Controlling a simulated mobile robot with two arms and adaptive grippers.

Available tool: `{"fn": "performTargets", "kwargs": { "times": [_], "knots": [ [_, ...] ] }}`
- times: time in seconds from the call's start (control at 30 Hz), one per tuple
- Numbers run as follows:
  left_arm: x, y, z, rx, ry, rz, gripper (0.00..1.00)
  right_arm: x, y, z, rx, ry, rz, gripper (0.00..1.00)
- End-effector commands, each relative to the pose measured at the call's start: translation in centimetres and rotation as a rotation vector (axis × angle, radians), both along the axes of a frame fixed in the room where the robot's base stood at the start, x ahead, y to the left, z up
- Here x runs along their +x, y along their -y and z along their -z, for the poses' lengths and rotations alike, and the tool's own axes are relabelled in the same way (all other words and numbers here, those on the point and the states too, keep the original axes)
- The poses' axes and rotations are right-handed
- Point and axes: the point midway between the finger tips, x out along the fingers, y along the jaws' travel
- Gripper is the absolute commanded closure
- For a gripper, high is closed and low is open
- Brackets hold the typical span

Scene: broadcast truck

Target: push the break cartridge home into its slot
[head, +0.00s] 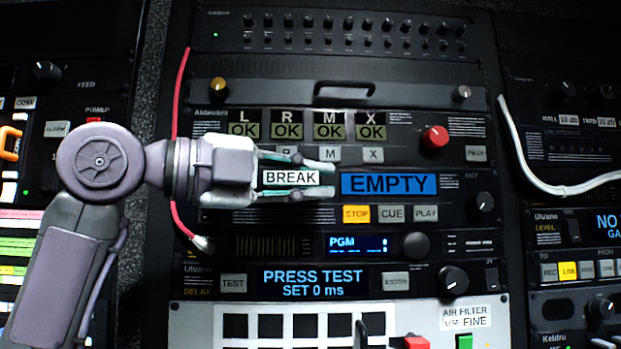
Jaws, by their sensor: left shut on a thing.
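The break cartridge (290,178) shows a white label reading BREAK. My left gripper (326,178) comes in from the left and is shut on it, with a finger above and a finger below the label. They are in front of the rack unit, just left of its blue EMPTY display (389,184). The slot is hidden behind the gripper and cartridge, so I cannot tell whether the cartridge is in it. My right gripper is not in view.
STOP (356,214), CUE and PLAY buttons sit below the display. A red knob (435,137) is at upper right. A red cable (179,110) hangs behind my left wrist, and a white cable (532,170) loops at right. A light panel (205,328) is below.

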Motion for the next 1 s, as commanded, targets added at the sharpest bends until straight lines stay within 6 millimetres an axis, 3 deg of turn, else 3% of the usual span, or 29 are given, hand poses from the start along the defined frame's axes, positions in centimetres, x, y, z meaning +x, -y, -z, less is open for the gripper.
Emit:
{"fn": "performTargets", "kwargs": {
  "times": [0.63, 0.67, 0.83, 1.0],
  "knots": [
    [1.6, 0.0, 0.0, 0.000, 0.000, 0.000, 1.00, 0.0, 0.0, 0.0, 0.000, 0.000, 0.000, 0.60],
    [1.6, 0.0, 0.0, 0.000, 0.000, 0.000, 0.84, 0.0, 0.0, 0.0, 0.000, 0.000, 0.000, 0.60],
    [1.6, 0.0, 0.0, 0.000, 0.001, 0.000, 0.56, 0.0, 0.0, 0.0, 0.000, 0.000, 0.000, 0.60],
    [1.6, 0.0, 0.0, 0.000, 0.001, 0.000, 0.56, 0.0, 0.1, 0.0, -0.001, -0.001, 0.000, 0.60]
  ]
}}
